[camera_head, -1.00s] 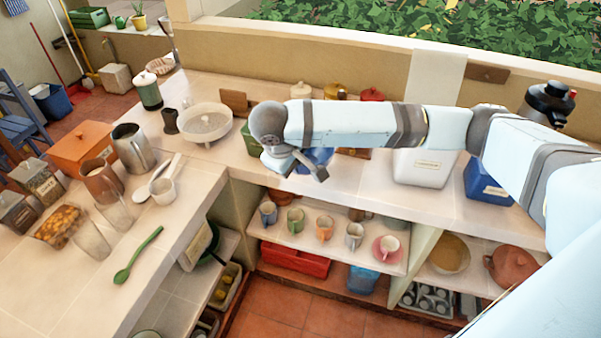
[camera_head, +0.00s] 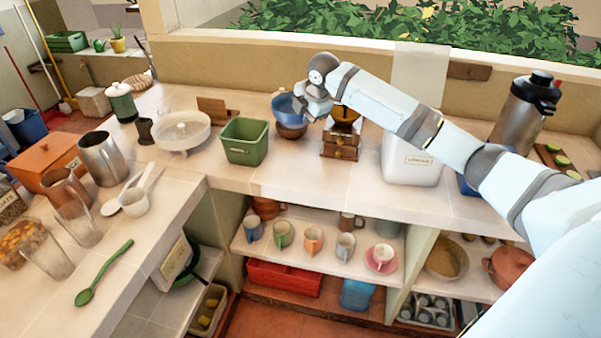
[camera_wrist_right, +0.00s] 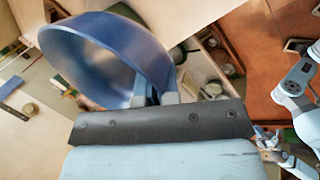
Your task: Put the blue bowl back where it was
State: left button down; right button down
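The blue bowl (camera_head: 285,106) is above the back of the counter, directly over a brown bowl (camera_head: 292,131). I cannot tell whether the two bowls touch. My right gripper (camera_head: 304,106) is at the right side of the blue bowl. In the right wrist view, the blue bowl (camera_wrist_right: 95,55) looks tilted and its rim runs between the fingers of my right gripper (camera_wrist_right: 155,93), which is shut on it. My left gripper is not in the head view. Parts of my other arm show at the right edge of the right wrist view, too small to read its fingers.
A green bin (camera_head: 246,142) stands left of the bowls, a wooden coffee grinder (camera_head: 341,138) close on the right. A white container (camera_head: 410,165) stands farther right. A white dish (camera_head: 181,132) is farther left. The counter front (camera_head: 300,180) is clear. Mugs stand on the shelf below.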

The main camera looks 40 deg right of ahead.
notch_tip(320, 180, down, 18)
jog(key=shift+r+p, duration=0.1)
jog(key=shift+p, duration=0.2)
jog(key=c, duration=1.4)
grip_release()
jog(key=shift+o, duration=0.2)
